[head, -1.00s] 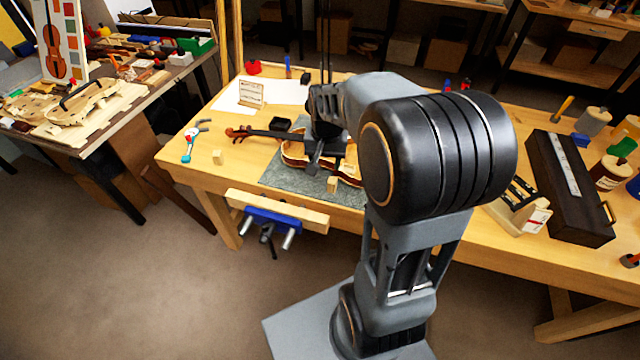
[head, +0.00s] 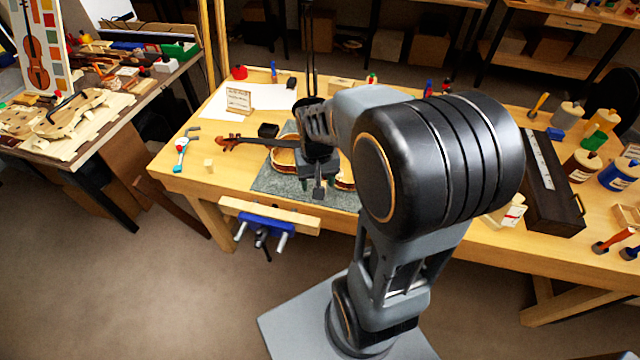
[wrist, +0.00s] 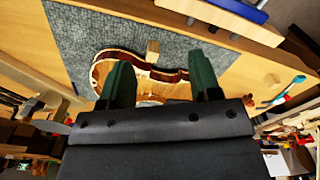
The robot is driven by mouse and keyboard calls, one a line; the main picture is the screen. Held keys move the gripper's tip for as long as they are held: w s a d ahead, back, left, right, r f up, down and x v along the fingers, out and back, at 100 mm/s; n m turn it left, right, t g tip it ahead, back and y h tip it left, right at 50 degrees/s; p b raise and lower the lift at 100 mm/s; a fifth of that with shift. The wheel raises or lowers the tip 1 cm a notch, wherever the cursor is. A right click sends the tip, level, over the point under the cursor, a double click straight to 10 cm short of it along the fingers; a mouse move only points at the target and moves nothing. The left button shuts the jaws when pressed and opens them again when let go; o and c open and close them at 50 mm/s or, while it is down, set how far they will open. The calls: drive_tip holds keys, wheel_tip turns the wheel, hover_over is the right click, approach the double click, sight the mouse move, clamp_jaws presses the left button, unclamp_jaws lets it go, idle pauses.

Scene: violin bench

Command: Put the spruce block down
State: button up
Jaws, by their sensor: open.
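A small pale wood block (wrist: 153,50), which looks like the spruce block, is on the grey mat (wrist: 75,35) beside the violin's edge in the wrist view. It lies beyond and between my fingertips, with no visible contact. In the head view it is hidden by my gripper. My gripper (head: 318,189) is open over the front part of the mat; its two green fingers (wrist: 162,75) are apart and empty in the wrist view. The violin (head: 283,158) lies on the mat, partly hidden by my gripper and arm.
Another small pale block (head: 209,166) stands on the bench left of the mat. A blue vise (head: 268,222) is on the bench's front edge. The bench's front left is mostly clear.

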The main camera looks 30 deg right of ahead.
drive_tip(key=w+d+f+m+p, duration=0.1)
drive_tip(key=w+d+f+m, duration=0.2)
drive_tip(key=w+d+m, duration=0.45)
drive_tip(key=shift+n, duration=0.95)
drive_tip(key=f, duration=0.2)
drive_tip(key=a+f, duration=0.1)
drive_tip(key=f, duration=0.2)
drive_tip(key=w+f+p, duration=0.1)
drive_tip(key=f, duration=0.2)
drive_tip(key=shift+a, duration=0.25)
drive_tip(key=shift+d+f+p, duration=0.1)
drive_tip(key=shift+f+p, duration=0.6)
drive_tip(key=shift+f, duration=1.85)
drive_tip(key=c, duration=1.1)
drive_tip(key=shift+o, duration=0.2)
drive_tip(key=shift+r, duration=0.1)
